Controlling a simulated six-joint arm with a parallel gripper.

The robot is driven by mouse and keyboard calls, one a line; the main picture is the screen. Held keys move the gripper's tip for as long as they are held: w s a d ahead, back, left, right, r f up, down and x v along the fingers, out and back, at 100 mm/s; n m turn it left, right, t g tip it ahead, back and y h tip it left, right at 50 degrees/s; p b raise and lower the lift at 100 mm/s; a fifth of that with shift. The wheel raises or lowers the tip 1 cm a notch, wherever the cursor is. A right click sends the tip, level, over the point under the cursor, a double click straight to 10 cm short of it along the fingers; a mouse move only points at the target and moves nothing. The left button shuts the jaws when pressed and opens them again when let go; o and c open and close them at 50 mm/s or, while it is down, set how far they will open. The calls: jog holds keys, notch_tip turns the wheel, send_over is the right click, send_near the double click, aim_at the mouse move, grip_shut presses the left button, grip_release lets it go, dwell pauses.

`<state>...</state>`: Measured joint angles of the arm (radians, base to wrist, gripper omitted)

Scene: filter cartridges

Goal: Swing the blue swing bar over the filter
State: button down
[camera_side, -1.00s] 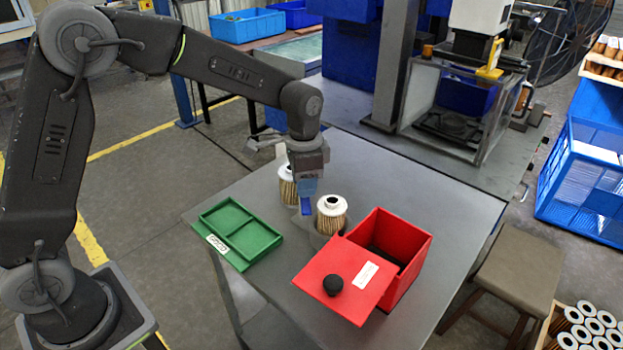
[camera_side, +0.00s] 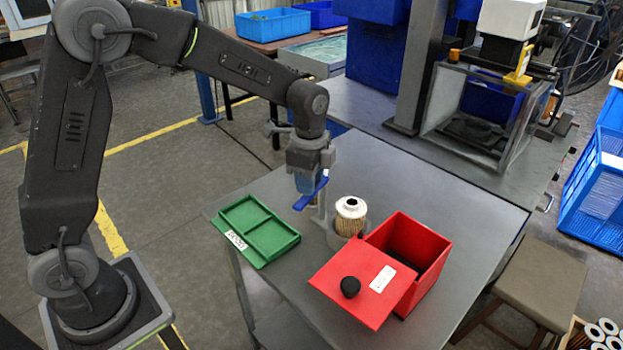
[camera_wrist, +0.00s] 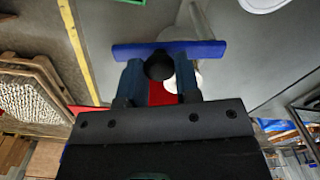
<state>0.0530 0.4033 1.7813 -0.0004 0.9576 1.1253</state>
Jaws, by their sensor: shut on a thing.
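The blue swing bar (camera_side: 311,193) is at my gripper's fingertips, to the left of the filter and not over it. In the wrist view the bar (camera_wrist: 170,50) lies crosswise at the two fingertips. My gripper (camera_side: 305,184) is shut on it; its fingers (camera_wrist: 158,75) show on either side of a dark round shape, which I cannot identify for certain. The filter (camera_side: 350,216), pleated tan with a white top and dark centre hole, stands upright in a grey holder (camera_side: 334,239). A grey post (camera_side: 321,215) stands just left of it.
A red box (camera_side: 425,272) with a tilted red lid (camera_side: 352,289) and black knob (camera_side: 350,287) stands in front of the filter. A green two-part tray (camera_side: 256,228) lies at the left table edge. The grey table (camera_side: 440,200) is clear at right and back.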

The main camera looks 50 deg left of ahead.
dwell(0.3)
jog(key=c, duration=0.8)
grip_release()
notch_tip(320, 180, up, 14)
